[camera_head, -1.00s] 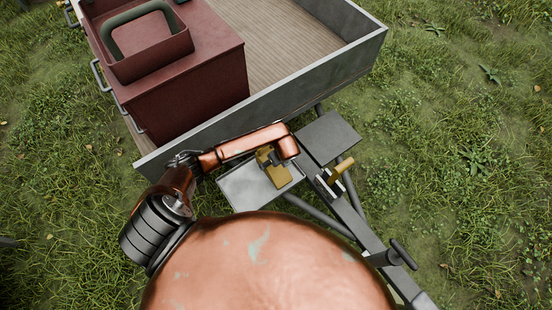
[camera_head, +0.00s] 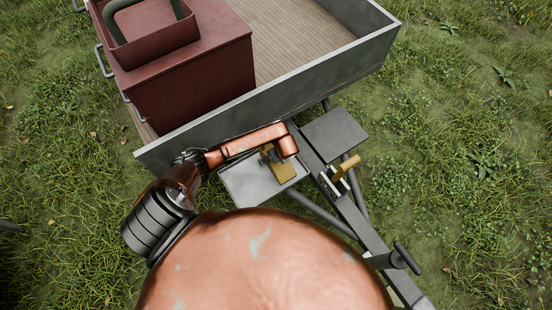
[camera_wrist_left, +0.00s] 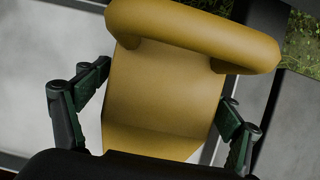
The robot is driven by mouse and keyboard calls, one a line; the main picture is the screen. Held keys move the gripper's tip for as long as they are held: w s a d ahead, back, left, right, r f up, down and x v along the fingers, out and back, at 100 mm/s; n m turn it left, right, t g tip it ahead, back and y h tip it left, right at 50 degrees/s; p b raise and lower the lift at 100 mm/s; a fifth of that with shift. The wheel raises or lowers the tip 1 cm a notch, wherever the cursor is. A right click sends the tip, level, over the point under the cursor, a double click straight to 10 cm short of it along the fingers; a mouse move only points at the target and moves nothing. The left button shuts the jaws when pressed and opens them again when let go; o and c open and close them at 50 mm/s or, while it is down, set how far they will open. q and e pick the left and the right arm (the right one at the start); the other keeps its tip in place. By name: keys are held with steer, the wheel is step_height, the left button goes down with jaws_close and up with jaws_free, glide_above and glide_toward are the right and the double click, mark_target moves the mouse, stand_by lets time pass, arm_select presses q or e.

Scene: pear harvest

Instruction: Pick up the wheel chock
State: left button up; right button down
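The wheel chock (camera_head: 284,172) is a yellow wedge-shaped block lying on a light metal tray (camera_head: 241,184) at the front of the trailer. In the left wrist view the chock (camera_wrist_left: 165,85) fills the middle, with a thick rounded bar handle across its top. My left gripper (camera_head: 269,155) is over the chock. In the left wrist view its two dark green fingers (camera_wrist_left: 166,92) stand apart, one on each side of the chock, close to its sides with narrow gaps. My left forearm hides part of the chock in the head view. My right gripper is not in view.
The trailer's grey front wall (camera_head: 290,88) rises just behind the tray. A dark grey plate (camera_head: 334,131) and a yellow-handled lever (camera_head: 346,166) are to the right, by the drawbar (camera_head: 366,225). A red chest (camera_head: 195,85) stands in the trailer. Grass surrounds it.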

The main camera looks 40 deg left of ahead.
arm_select(q)
steer(key=c, duration=1.7)
